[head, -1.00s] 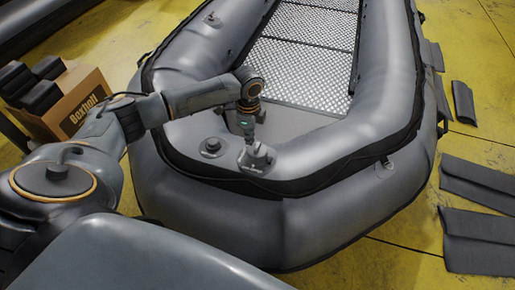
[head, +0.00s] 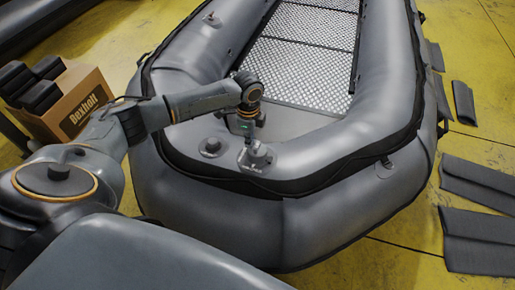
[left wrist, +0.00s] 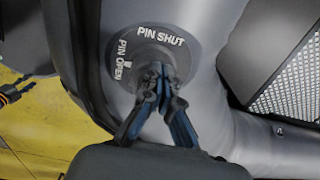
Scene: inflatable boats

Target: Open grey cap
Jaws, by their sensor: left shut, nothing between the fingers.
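The round grey cap fitting (head: 260,163) sits on top of the grey tube at the boat's near end. In the left wrist view its round face (left wrist: 185,38) carries the words "PIN SHUT" and "PIN OPEN". My left gripper (head: 252,147) is right at this fitting, pointing down. In the left wrist view its fingertips (left wrist: 162,72) are together in front of the middle of the face, with nothing between them. They hide the centre, and I cannot tell if they touch it. A second grey cap (head: 211,147) sits to the left. My right gripper is not in view.
The inflatable boat (head: 330,212) fills the middle, with a metal mesh floor (head: 300,55) behind the fitting. A cardboard box (head: 84,103) with black blocks stands at the left. Dark flat pads (head: 478,240) lie on the yellow floor (head: 400,262) at the right.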

